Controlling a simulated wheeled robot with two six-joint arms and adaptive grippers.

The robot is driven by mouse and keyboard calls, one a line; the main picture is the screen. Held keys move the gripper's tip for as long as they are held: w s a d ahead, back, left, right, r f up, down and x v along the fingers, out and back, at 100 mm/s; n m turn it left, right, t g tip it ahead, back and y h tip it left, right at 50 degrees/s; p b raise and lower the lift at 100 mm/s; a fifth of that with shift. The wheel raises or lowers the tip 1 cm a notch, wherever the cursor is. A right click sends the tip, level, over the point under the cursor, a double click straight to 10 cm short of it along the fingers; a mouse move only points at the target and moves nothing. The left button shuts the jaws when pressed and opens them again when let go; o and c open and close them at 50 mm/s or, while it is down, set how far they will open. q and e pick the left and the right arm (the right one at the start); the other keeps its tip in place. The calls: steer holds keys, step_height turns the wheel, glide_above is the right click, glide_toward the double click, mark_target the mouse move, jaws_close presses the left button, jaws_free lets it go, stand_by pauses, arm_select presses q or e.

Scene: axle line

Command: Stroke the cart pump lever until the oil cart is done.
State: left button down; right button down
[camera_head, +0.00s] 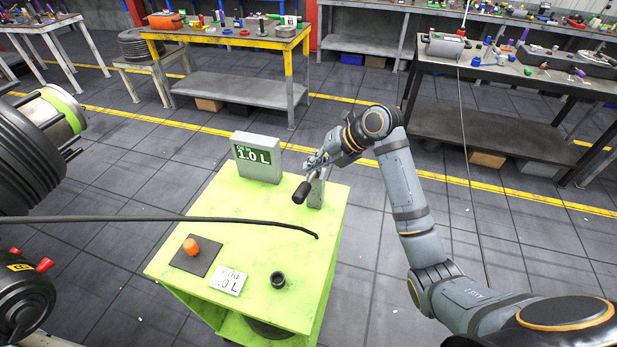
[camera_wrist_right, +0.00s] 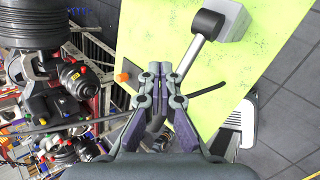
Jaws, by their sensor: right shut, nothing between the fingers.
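The oil cart (camera_head: 245,200) is a lime-green box in the middle of the head view. The pump lever, with its black grip (camera_head: 302,191), stands at its back right corner. A grey bar with a black end (camera_wrist_right: 208,25) shows beyond my fingers in the wrist view. My right gripper (camera_head: 318,160) is shut and empty, close by the lever; I cannot tell whether it touches it. Its fingers (camera_wrist_right: 160,70) are together in the wrist view. The cart's display (camera_head: 257,157) reads 1.0 L. A label plate (camera_head: 228,281) reads "Add", its first digit unclear. My left gripper is out of view.
An orange knob (camera_head: 190,246) on a dark plate and a black cup (camera_head: 278,280) sit on the cart top. A thin black hose or rod (camera_head: 150,219) crosses above it from the left. Dark machinery (camera_head: 40,150) stands left. Workbenches (camera_head: 230,85) line the back; tiled floor lies between.

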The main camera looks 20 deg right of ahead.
mark_target(310, 183)
steer(key=shift+f, duration=0.15)
steer(key=shift+s+f+b, duration=0.1)
steer(key=shift+f+b, duration=0.15)
steer(key=shift+b, duration=0.05)
steer(key=shift+s+a+f+b, duration=0.15)
steer(key=shift+s+f+b, duration=0.05)
steer(key=shift+f+b, duration=0.45)
steer(key=shift+s+a+f+b, duration=0.25)
steer(key=shift+f+b, duration=0.15)
steer(key=shift+f, duration=0.35)
steer(key=shift+s+a+f+b, duration=0.1)
steer(key=shift+s+f+b, duration=0.1)
steer(key=shift+f+b, duration=0.45)
stand_by(1.8)
stand_by(0.4)
steer(key=shift+w+d+r+p, duration=0.15)
steer(key=shift+w+r+p, duration=0.1)
steer(key=shift+r+p, duration=0.5)
steer(key=shift+w+d+r+p, duration=0.25)
steer(key=shift+r+p, duration=0.25)
steer(key=shift+r, duration=0.4)
steer(key=shift+w+d+r+p, duration=0.1)
steer(key=shift+w+r+p, duration=0.15)
steer(key=shift+r+p, duration=0.5)
steer(key=shift+r, duration=0.1)
